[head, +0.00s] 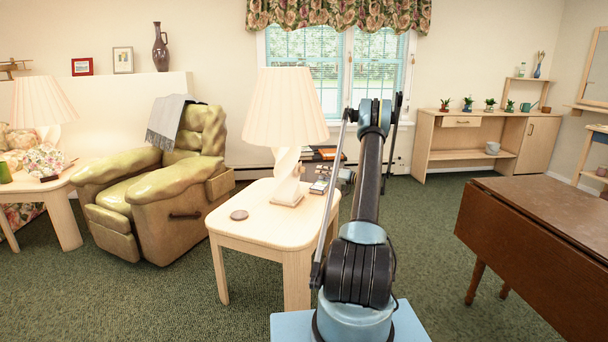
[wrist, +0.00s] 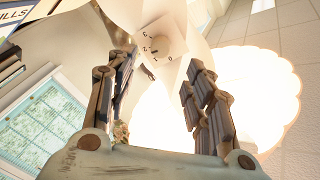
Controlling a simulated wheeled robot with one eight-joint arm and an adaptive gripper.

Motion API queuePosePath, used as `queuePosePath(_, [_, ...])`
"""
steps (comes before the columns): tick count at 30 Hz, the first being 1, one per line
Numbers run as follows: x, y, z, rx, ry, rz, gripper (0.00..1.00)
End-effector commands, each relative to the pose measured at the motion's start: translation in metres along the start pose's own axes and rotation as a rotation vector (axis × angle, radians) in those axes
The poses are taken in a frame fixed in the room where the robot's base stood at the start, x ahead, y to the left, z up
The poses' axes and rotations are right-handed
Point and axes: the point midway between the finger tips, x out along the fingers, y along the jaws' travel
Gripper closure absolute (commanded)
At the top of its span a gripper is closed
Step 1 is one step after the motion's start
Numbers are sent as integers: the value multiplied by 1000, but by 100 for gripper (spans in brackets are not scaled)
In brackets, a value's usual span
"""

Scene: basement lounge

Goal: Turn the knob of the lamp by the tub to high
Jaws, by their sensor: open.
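A lamp with a pleated cream shade (head: 285,112) and a twisted white base (head: 287,182) stands on the pale side table (head: 262,222). In the wrist view, the round cream knob (wrist: 170,46) is on a pale face of the lamp base, with small dark marks around it. I cannot tell its setting. The shade (wrist: 250,100) glows brightly there. My gripper (wrist: 160,60) is open, its fingers either side of the knob in the picture; contact cannot be told. No tub is clearly seen.
Books (head: 322,154) sit behind the lamp. A second lamp (head: 43,103) stands far left, beyond a green recliner (head: 160,190). A dark drop-leaf table (head: 540,240) is at right, with carpet between.

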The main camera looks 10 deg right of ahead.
Motion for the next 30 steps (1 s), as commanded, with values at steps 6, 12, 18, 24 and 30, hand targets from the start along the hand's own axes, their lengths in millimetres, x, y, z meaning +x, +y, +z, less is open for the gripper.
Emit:
queuePosePath(6, [40, 0, 0, 0, -1, -1, 52])
queuePosePath(12, [73, -1, 0, 0, -2, -1, 52])
queuePosePath(18, [93, 0, 0, 0, -1, 0, 52])
queuePosePath(24, [100, 0, 0, 0, 0, 1, 52])
queuePosePath(30, [100, 0, 0, 0, 0, 0, 52])
